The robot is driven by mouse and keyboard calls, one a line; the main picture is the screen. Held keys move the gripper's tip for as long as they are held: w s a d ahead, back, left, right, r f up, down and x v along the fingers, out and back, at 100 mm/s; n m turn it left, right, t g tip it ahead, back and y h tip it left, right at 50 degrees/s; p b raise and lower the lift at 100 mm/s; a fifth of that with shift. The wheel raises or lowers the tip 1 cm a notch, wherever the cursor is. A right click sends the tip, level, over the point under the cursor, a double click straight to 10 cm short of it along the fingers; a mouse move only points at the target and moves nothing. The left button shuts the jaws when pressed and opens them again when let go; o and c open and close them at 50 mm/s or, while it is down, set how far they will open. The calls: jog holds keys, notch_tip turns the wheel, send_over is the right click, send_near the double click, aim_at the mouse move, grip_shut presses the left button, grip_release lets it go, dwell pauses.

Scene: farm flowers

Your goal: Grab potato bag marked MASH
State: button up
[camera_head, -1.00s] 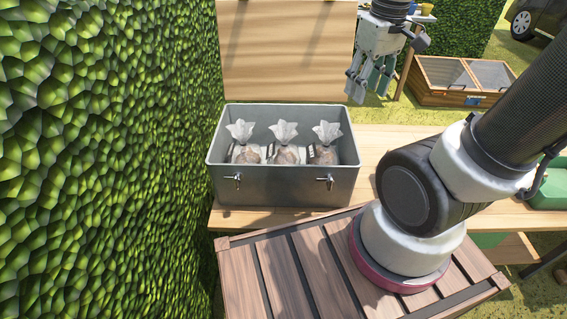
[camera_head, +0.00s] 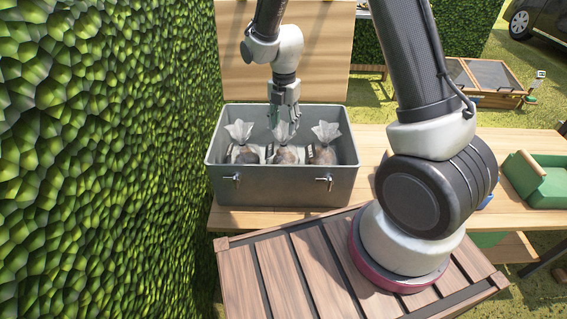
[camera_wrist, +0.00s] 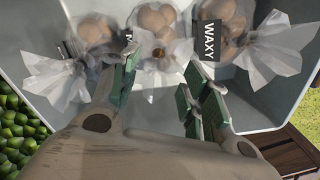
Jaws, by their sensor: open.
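Three clear bags of potatoes with pale gathered tops stand in a row in a grey metal box (camera_head: 285,193). A label reading WAXY (camera_wrist: 208,38) lies at the right bag (camera_head: 324,155). My gripper (camera_head: 284,122) is open over the middle bag. In the wrist view its green-padded fingers (camera_wrist: 160,88) stand either side of that bag's top; I cannot tell whether they touch it.
The box stands on a wooden table (camera_head: 375,150) with an upright board (camera_head: 285,85) behind it. A hedge (camera_head: 100,150) rises close on the left. A green container (camera_head: 540,180) stands at the right. The table between them is partly hidden by my arm.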

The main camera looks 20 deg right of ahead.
aim_at(284, 135)
jog(key=shift+f, duration=0.2)
jog(key=f, duration=0.7)
jog(key=shift+w+f, duration=0.2)
jog(key=shift+f, duration=0.05)
jog(key=shift+c, duration=0.5)
grip_shut()
jog(key=shift+r+n, duration=0.1)
jog(key=shift+n, duration=0.2)
